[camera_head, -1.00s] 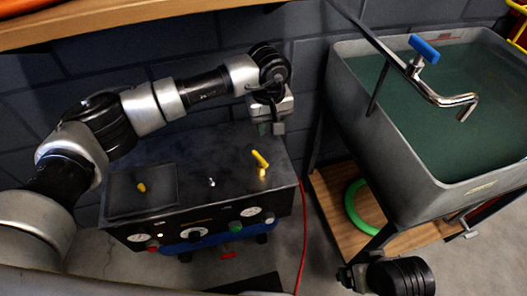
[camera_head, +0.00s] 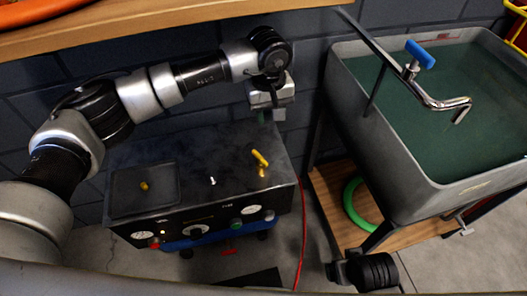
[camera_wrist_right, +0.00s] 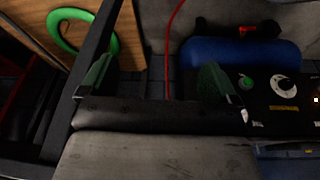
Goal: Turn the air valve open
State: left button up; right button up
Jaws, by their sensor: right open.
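A yellow lever (camera_head: 260,158) stands on the right of the top of a black compressor-like box (camera_head: 222,165). A small red handle (camera_head: 228,252) shows low at the box's front; it also shows in the right wrist view (camera_wrist_right: 258,31) on a blue tank. I cannot tell for sure which one is the air valve. My left gripper (camera_head: 270,115) points down behind the yellow lever, apart from it; its jaw opening is unclear. My right gripper (camera_wrist_right: 155,82) is open and empty in the right wrist view, with green fingertips apart. Its fingers are not clearly visible in the head view.
A grey sink (camera_head: 395,150) with water and a blue-handled tap (camera_head: 420,54) stands right. A green ring (camera_head: 355,205) lies on the wooden shelf below. A red hose (camera_head: 304,225) hangs between box and sink. A wooden shelf edge (camera_head: 170,24) crosses the top.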

pick_arm(q)
jog(key=shift+r, duration=0.1)
pick_arm(e)
jog(key=shift+f, duration=0.15)
pick_arm(q)
notch_tip(320, 180, up, 8)
pick_arm(e)
jog(key=shift+d+f, duration=0.25)
jog(key=shift+f, duration=0.45)
dwell(0.3)
pick_arm(q)
jog(key=shift+s+f, duration=0.1)
jog(key=shift+f, duration=0.2)
